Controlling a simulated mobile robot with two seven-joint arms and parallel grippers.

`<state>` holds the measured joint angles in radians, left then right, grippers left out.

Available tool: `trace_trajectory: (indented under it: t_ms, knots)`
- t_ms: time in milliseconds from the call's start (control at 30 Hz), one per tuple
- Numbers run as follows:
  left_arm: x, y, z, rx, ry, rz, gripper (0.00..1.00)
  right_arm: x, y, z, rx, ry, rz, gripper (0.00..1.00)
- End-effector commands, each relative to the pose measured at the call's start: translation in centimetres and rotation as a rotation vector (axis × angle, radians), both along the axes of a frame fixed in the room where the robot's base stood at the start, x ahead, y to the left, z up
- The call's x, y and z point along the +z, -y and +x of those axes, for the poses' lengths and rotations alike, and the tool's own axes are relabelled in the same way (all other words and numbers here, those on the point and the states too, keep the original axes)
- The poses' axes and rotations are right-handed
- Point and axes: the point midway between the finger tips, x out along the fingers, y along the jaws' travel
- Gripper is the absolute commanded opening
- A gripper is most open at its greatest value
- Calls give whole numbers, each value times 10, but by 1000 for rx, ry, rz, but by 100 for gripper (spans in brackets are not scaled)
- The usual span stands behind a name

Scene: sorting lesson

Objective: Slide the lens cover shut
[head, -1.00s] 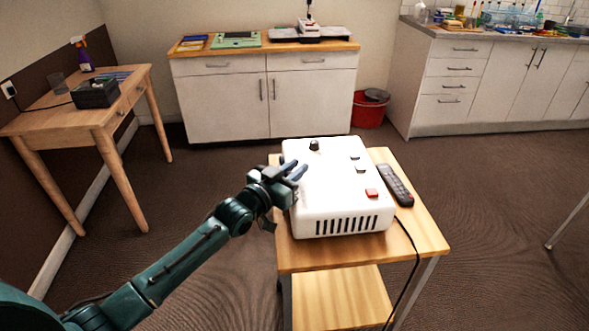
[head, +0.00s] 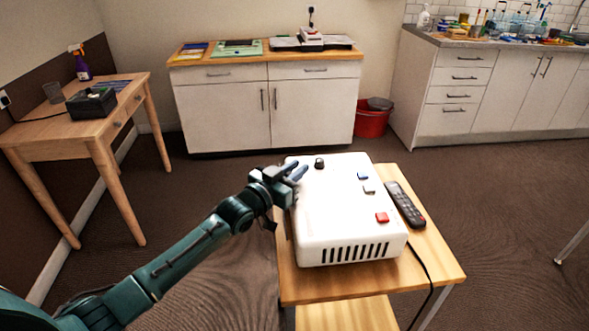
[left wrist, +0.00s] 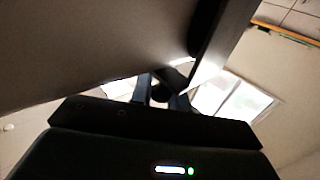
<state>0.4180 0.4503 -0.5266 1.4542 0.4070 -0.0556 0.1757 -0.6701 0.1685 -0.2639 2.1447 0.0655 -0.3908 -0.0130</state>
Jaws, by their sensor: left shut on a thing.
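A white box-shaped device (head: 345,215), like a projector, stands on a small wooden cart. It has a vent slot grille on its near face, a black knob (head: 319,163) and several buttons on top. My left gripper (head: 296,173) is at its far left edge, beside the black knob. In the left wrist view the left gripper's fingers (left wrist: 160,92) are close together around a small dark piece, under the device's grey side (left wrist: 90,50). I take this piece for part of the lens cover; the rest of the cover is hidden or too dark to tell. My right gripper does not show.
A dark remote (head: 405,204) lies right of the device on the cart (head: 440,268). A black cable hangs off the cart's right side. A wooden desk (head: 75,130) stands left, a white cabinet (head: 265,110) behind, with a red bin (head: 371,120) next to it. Floor between is clear.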

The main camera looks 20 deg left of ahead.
Motion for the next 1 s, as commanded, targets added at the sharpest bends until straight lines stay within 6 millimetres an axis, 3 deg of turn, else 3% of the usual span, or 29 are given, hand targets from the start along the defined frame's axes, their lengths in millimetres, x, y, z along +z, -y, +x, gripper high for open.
trace_trajectory:
  t_ms: [133, 167, 400, 767, 1000]
  knots:
    - [2, -5, 3, 9, 2, 3, 0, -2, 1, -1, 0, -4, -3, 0]
    - [2, -5, 3, 10, 2, 3, 18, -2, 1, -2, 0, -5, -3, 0]
    - [2, -4, 2, 8, 2, 3, 37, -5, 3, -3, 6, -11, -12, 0]
    - [0, -6, -6, 6, 0, 2, 37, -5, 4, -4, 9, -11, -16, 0]
    - [0, -24, -48, 5, -1, 4, 37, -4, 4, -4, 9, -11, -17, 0]
